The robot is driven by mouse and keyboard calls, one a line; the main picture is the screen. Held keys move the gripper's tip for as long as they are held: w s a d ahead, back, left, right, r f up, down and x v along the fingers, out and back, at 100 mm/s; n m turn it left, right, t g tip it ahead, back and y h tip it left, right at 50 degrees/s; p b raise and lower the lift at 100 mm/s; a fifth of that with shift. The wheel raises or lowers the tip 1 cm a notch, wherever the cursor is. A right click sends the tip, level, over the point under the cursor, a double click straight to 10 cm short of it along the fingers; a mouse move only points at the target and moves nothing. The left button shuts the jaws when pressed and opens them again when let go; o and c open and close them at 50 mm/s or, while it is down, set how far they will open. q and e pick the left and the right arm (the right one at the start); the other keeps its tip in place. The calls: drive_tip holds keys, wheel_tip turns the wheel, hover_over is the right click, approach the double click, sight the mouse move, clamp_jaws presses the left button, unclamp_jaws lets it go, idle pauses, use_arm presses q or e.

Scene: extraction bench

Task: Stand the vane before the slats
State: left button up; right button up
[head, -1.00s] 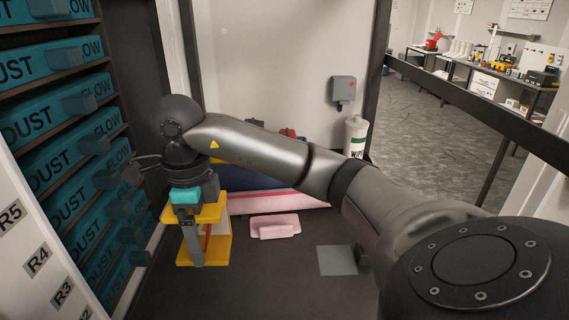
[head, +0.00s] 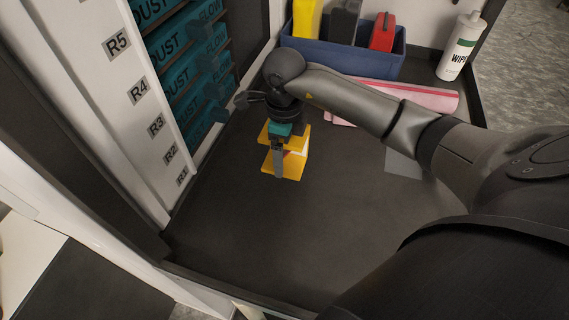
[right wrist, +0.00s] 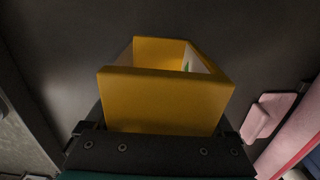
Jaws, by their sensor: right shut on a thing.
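The yellow box-like frame (head: 292,163), which I take to be the vane, has yellow plates with a pale panel between them. It looks upright over the dark bench; I cannot tell if it touches. My right gripper (head: 279,165) points down from above and is shut on it, a grey finger along its near side. In the right wrist view the yellow frame (right wrist: 165,100) fills the space just beyond the jaws. Teal slabs marked DUST and FLOW (head: 172,47), possibly the slats, are stacked in the rack to its left. My left gripper is out of view.
A white rack post (head: 112,95) carries labels R1 to R5. A blue bin (head: 330,57) with yellow, dark and red items stands behind. The near bench is clear.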

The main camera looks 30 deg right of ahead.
sight(285, 149)
drive_tip(key=shift+f, duration=2.5)
drive_tip(key=o, duration=1.2)
drive_tip(key=shift+o, duration=0.2)
wheel_tip(285, 149, up, 12)
drive_tip(key=shift+r+b, duration=0.2)
drive_tip(key=shift+b, duration=0.25)
